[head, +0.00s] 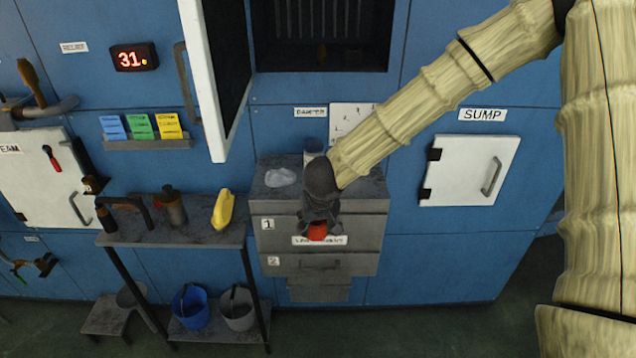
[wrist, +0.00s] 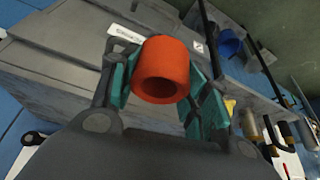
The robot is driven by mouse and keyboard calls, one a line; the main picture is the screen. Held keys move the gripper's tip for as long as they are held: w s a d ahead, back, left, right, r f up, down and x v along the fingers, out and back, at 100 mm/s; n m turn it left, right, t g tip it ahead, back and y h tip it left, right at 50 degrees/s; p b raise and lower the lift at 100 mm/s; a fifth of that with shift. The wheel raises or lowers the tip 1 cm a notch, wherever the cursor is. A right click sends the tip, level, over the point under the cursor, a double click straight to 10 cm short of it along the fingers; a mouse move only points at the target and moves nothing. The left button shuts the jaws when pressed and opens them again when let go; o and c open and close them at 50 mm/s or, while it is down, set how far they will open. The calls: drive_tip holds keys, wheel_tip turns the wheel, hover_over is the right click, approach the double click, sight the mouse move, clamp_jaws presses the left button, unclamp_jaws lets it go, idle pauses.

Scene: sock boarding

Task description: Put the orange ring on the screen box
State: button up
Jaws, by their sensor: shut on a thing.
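The orange ring (head: 317,232) is a short, thick, hollow cylinder. My gripper (head: 319,225) is shut on it, pointing down in front of the grey drawer unit. In the wrist view the ring (wrist: 161,70) sits between the two teal finger pads, its open end facing the camera. No label naming the screen box is readable. A dark open compartment (head: 322,56) with vertical bars, at the top centre of the blue wall, may be it. Its white door (head: 205,75) stands open to the left.
The grey drawer unit (head: 280,208) has a clear lump (head: 281,178) and a light cylinder (head: 314,150) on top. A shelf to its left holds a yellow object (head: 223,209) and a dark bottle (head: 173,207). Buckets (head: 191,307) stand below. The closed SUMP door (head: 470,170) is right.

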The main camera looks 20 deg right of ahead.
sight(316, 238)
drive_tip(key=shift+n, duration=0.5)
drive_tip(key=f, duration=0.4)
drive_tip(key=s+f, duration=0.1)
drive_tip(key=f, duration=0.1)
drive_tip(key=shift+s+a, duration=0.1)
drive_tip(key=shift+a, duration=0.25)
drive_tip(key=shift+a, duration=0.1)
drive_tip(key=shift+r, duration=0.1)
